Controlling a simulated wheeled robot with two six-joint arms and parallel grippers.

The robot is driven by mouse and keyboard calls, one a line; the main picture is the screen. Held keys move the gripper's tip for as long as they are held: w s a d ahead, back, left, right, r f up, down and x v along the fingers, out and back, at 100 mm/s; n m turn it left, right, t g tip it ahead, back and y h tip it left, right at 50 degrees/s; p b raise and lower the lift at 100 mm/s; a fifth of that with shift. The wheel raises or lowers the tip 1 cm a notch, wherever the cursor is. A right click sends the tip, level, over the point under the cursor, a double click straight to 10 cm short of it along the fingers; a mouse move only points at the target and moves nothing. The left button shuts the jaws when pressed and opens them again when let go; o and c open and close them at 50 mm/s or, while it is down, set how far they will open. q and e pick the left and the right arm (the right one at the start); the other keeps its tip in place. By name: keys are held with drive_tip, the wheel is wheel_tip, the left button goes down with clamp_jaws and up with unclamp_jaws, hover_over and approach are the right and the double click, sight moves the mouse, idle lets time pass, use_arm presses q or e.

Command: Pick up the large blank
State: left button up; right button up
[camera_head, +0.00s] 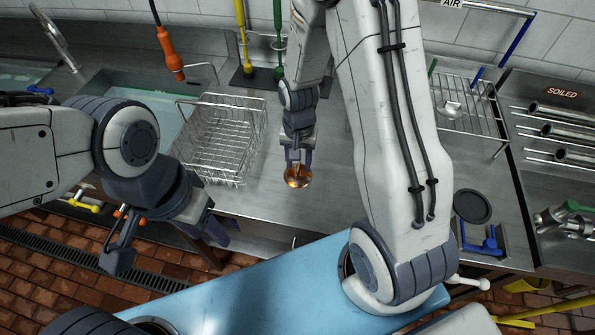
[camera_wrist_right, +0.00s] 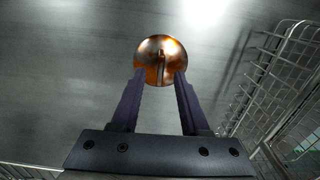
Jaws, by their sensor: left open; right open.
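A round copper-coloured disc with a raised fin across its middle, which looks like the blank (camera_head: 298,178), rests on the steel counter. It also shows in the right wrist view (camera_wrist_right: 160,48). My right gripper (camera_head: 298,166) points down at the disc, its jaws apart. In the right wrist view the two fingertips lie over the disc's near edge, either side of the fin. I cannot tell if they touch it. My left gripper (camera_head: 166,238) is open and empty at the left, near the counter's front edge.
A wire dish rack (camera_head: 217,138) stands left of the disc, beside the sink (camera_head: 150,103). A dark round disc (camera_head: 472,206) and a blue handle (camera_head: 488,242) are at the right. A wire shelf (camera_head: 468,108) and metal tubes (camera_head: 565,115) lie further right.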

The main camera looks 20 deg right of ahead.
drive_tip(key=shift+f, duration=0.5)
clamp_jaws()
idle(1.1)
